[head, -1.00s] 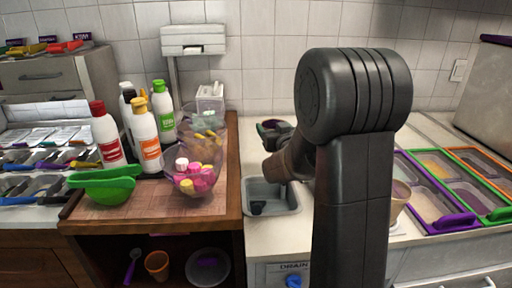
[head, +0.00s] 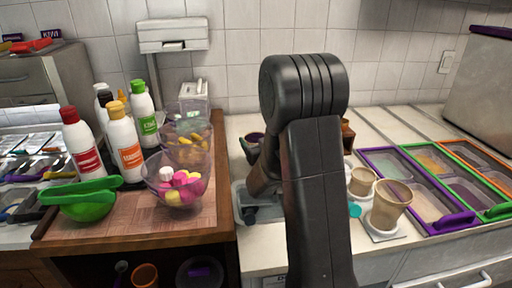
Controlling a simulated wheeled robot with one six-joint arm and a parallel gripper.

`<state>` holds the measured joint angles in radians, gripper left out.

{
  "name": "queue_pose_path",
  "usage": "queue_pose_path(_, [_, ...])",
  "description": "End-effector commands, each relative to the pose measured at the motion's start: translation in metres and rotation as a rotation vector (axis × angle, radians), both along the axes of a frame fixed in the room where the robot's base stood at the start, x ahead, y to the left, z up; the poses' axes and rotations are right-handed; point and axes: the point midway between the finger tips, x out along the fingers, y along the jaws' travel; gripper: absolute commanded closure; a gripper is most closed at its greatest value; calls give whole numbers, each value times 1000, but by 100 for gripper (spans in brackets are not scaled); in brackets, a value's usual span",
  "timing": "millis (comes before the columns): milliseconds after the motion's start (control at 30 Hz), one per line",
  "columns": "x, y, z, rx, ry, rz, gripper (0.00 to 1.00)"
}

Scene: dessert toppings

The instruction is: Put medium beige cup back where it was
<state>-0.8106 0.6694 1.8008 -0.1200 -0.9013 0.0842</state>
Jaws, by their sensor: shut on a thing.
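Two beige cups stand at the right of my arm in the head view. A larger cup (head: 390,206) stands upright on a pale square base. A smaller cup (head: 362,181) stands just behind it, at the left. I cannot tell whether either is the medium one. My own dark arm fills the middle of the view.
A wooden board (head: 130,220) at the left carries bottles, clear bowls and a green bowl (head: 88,206). Topping trays with purple (head: 455,219), green and orange frames line the right. A brown thing (head: 348,137) shows behind my arm.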

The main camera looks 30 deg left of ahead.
Motion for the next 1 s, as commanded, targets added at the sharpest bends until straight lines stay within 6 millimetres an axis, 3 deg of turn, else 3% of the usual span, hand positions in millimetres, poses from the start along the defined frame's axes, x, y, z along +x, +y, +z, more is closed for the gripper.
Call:
queue_pose_path(133, [0,0,-19,0,1,0,64])
queue_pose_path(533, [0,0,-24,2,-1,0,64])
queue_pose_path(567, [0,0,-24,1,-1,0,27])
queue_pose_path(667, [0,0,-23,0,0,0,8])
queue_pose_path(1000, [0,0,-21,0,0,0,7])
